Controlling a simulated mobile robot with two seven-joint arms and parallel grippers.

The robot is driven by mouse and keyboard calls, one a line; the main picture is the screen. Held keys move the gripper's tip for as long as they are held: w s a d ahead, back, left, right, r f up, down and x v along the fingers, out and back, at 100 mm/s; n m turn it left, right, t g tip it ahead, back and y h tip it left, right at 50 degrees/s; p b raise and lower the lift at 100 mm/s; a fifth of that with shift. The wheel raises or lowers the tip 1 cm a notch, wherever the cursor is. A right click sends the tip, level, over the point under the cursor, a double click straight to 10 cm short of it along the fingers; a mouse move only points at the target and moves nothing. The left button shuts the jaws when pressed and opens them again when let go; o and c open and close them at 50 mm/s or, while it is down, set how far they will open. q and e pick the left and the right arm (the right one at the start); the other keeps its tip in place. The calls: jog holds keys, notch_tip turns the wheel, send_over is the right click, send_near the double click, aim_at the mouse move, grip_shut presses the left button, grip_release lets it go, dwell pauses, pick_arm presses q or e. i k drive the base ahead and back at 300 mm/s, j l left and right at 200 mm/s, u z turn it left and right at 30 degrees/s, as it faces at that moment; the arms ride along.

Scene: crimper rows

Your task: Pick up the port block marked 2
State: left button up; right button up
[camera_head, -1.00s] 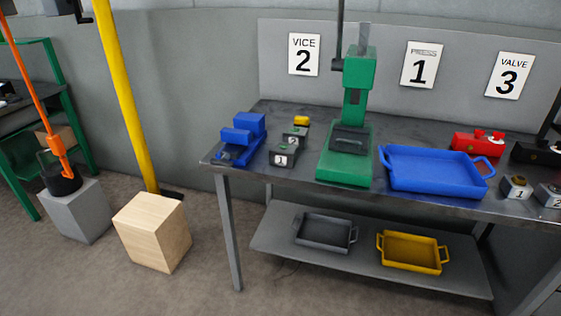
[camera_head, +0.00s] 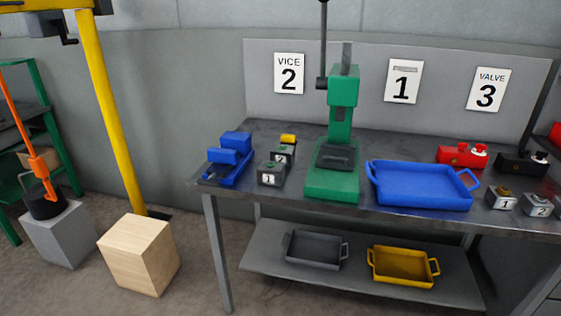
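At the right end of the grey workbench (camera_head: 345,212), a small grey block marked 2 (camera_head: 537,206) sits beside a similar block marked 1 (camera_head: 502,200). The 1 block has a brass-coloured top, the 2 block a pale metallic one. Left of the green press, a dark block marked 1 (camera_head: 269,174) stands in front of another dark block (camera_head: 284,153) with a small label, which seems to read 2. I cannot tell from looks alone which pair is the port blocks. Neither of my grippers is in view.
A blue tray (camera_head: 420,202) lies between the green press (camera_head: 335,180) and the right-hand blocks. A blue vice (camera_head: 229,158) stands at the left end. Red (camera_head: 462,154) and black (camera_head: 520,163) valve bodies sit behind the right-hand blocks. A wooden crate (camera_head: 140,255) stands on the floor.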

aim_at(283, 153)
jog(key=i+j+z, duration=0.1)
jog(key=i+j, duration=0.15)
jog(key=j, duration=0.15)
jog(key=i+j, duration=0.3)
jog(key=i+j+z, duration=0.15)
jog(key=j, duration=0.35)
jog(key=i, duration=0.1)
